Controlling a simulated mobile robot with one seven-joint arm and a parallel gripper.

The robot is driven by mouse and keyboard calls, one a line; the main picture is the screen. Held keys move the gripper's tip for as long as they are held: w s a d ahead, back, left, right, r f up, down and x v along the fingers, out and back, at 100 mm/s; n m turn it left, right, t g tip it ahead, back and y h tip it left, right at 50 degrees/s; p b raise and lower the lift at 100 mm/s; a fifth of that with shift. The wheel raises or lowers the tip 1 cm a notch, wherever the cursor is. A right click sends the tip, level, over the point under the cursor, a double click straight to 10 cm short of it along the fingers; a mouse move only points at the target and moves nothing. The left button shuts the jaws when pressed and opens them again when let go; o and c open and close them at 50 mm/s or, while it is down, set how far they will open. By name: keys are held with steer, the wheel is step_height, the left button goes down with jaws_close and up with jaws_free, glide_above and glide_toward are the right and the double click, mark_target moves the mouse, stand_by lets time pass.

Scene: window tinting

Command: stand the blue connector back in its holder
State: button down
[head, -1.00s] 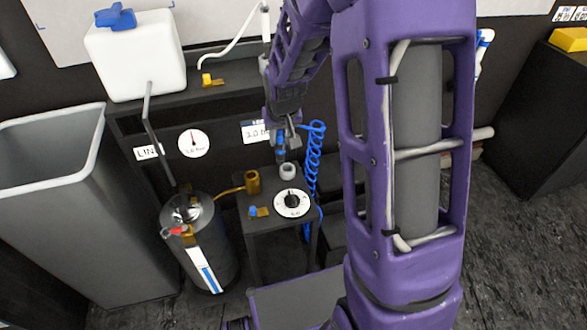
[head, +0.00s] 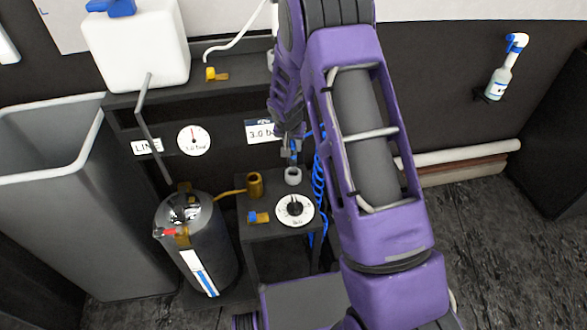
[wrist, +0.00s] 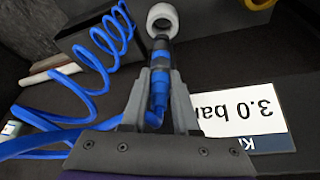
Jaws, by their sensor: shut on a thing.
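The blue connector (wrist: 159,88) has a dark tip and is held between the fingers of my gripper (wrist: 160,100). In the head view the connector (head: 294,148) hangs roughly upright, just above a pale grey ring-shaped cup, which looks like the holder (head: 293,176), on the small dark stand. In the wrist view the tip points at the holder's ring (wrist: 162,10) and overlaps its near edge; I cannot tell whether they touch. My gripper also shows in the head view (head: 288,142), partly hidden behind my arm.
A coiled blue hose (wrist: 108,47) hangs beside the stand. A brass cup (head: 254,184), a dial (head: 294,210) and a small blue-and-brass valve (head: 258,217) share the stand top. A metal tank (head: 196,240) stands to the left. A 3.0 bar label (wrist: 243,115) is behind.

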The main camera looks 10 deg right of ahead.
mark_target(293, 160)
steer(key=shift+f+b, duration=0.35)
steer(key=shift+f, duration=2.95)
steer(key=shift+f, duration=0.1)
steer(key=shift+f, duration=0.1)
steer(key=c, duration=0.7)
jaws_free()
steer(key=shift+r, duration=0.35)
steer(key=p+v, duration=0.1)
steer(key=v, duration=1)
steer(key=shift+s+r, duration=0.25)
steer(key=shift+r, duration=0.05)
